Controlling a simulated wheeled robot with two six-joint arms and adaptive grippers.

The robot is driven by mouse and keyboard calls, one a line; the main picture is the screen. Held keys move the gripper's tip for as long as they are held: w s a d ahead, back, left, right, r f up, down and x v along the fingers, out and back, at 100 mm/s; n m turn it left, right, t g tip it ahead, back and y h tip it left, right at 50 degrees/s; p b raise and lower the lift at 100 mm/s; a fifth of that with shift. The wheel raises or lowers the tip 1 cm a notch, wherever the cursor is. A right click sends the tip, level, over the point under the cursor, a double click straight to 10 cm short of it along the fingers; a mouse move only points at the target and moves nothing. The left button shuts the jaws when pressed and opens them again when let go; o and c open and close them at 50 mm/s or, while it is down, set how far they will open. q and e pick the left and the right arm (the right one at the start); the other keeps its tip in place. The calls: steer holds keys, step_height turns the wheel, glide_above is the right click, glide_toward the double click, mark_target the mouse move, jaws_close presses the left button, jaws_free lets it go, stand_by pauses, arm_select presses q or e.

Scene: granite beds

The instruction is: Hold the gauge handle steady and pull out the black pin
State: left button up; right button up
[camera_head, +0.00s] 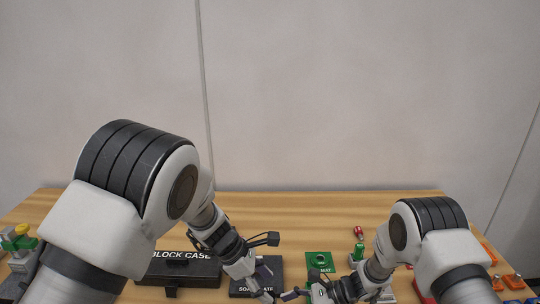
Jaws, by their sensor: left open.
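I cannot make out the gauge handle or the black pin; the near part of the table is cut off by the bottom edge and covered by my arms. My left gripper (266,284) points down at the bottom centre, beside a dark plate, with its jaws open and nothing visible between them. My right gripper (292,295) comes in from the right, low in the picture, close to the left one. Its fingertips are small and partly cut off, so its jaw state is unclear.
A black block case (180,271) and a dark plate (240,288) lie on the wooden table (290,205). A green mat (319,259) is right of centre. A small red-topped item (358,232) stands behind. Orange pieces (514,281) lie far right; a green-and-yellow fixture (18,243) stands far left.

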steer(key=shift+x, duration=2.2)
jaws_close()
steer(key=shift+s+f, duration=0.1)
steer(key=c, duration=0.9)
jaws_free()
jaws_close()
